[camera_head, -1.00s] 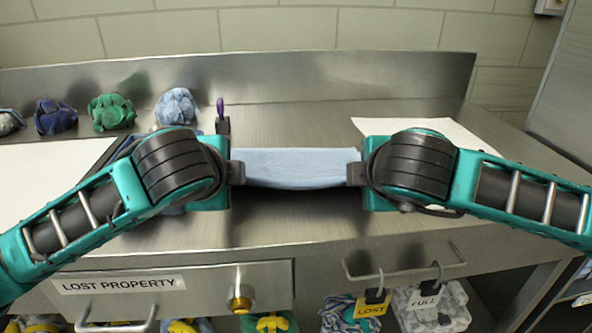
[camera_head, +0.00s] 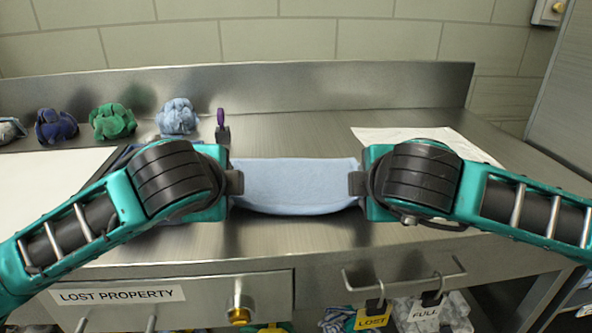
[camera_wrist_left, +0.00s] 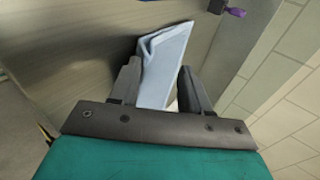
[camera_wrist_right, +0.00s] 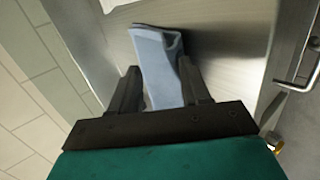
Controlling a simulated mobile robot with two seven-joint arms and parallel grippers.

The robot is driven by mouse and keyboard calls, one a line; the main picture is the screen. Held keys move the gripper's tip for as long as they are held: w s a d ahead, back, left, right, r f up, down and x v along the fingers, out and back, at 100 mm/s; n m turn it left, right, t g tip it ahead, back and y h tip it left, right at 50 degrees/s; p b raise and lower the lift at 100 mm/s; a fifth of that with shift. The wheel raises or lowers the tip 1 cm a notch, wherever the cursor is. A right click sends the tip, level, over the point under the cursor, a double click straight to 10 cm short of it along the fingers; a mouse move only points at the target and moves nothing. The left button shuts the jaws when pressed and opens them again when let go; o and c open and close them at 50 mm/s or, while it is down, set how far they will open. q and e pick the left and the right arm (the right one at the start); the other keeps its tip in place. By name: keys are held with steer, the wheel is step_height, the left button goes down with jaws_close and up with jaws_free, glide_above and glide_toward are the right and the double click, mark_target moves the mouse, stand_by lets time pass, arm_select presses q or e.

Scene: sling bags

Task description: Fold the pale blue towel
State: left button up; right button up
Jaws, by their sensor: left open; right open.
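The pale blue towel (camera_head: 295,187) is a narrow folded strip between my two grippers above the steel counter, its near edge bowed downward. My left gripper (camera_head: 238,183) is at its left end and my right gripper (camera_head: 356,183) at its right end. In the left wrist view the towel (camera_wrist_left: 165,55) lies between the spread fingers, and its layered fold shows. In the right wrist view the towel (camera_wrist_right: 158,60) also lies between spread fingers, with an open fold at its far end. Both grippers are open. The towel's ends are partly hidden by the fingers.
Several crumpled cloth bundles, including a green one (camera_head: 112,121) and a light blue one (camera_head: 177,116), sit at the back left. A purple-topped item (camera_head: 221,127) stands behind my left gripper. A white sheet (camera_head: 385,134) lies behind my right gripper. A drawer labelled LOST PROPERTY (camera_head: 170,300) is in front.

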arm_select(q)
steer(key=s+r, duration=0.5)
steer(key=r, duration=0.3)
steer(key=shift+s+r, duration=0.15)
steer(key=shift+s, duration=0.25)
arm_select(e)
steer(key=s+r, duration=0.5)
steer(key=r, duration=0.3)
steer(key=shift+s, duration=0.4)
arm_select(q)
steer(key=shift+s, duration=0.1)
arm_select(e)
steer(key=shift+s, duration=0.1)
